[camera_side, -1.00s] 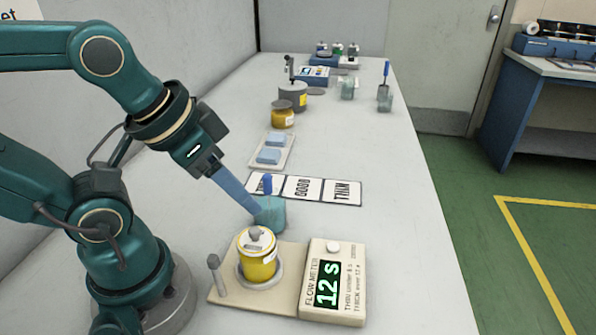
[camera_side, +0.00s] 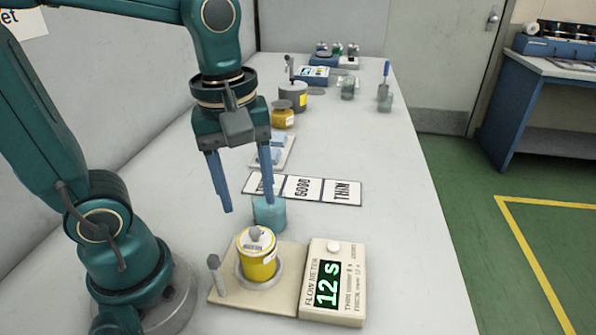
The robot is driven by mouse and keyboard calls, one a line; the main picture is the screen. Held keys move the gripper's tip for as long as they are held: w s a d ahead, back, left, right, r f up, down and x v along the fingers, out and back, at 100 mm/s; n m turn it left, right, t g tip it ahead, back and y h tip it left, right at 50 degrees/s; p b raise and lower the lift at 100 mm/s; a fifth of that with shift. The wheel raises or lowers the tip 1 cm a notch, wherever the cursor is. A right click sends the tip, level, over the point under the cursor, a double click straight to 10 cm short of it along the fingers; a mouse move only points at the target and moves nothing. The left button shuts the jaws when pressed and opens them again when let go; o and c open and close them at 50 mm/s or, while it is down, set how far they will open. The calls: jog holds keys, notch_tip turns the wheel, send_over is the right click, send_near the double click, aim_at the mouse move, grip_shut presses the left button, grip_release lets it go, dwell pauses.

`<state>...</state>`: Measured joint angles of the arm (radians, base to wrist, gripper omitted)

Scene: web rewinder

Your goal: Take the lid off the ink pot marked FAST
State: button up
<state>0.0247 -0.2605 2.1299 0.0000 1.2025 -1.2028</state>
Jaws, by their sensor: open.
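A yellow pot (camera_side: 257,262) with a pale label and a grey knob on its top stands upright in a round holder on the beige base. Another yellow pot (camera_side: 283,118) with a dark grey lid stands further back. I cannot read the word FAST on either pot. My gripper (camera_side: 246,206) points down, open and empty, its two blue fingers apart. In the picture it is above and behind the nearer pot, not touching it. The right finger overlaps a teal translucent cup (camera_side: 270,216) and hides part of it.
A flow meter (camera_side: 333,300) reading "12 s" stands right of the near pot. A short grey post (camera_side: 215,274) stands left of it. Cards (camera_side: 302,188), including GOOD and THIN, lie behind. A tray (camera_side: 287,158) with blue pads is further back.

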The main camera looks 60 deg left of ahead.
aim_at(254, 230)
jog(key=shift+w+f+g, duration=0.2)
jog(key=shift+f+g, duration=0.2)
jog(key=shift+f, duration=2.7)
grip_shut()
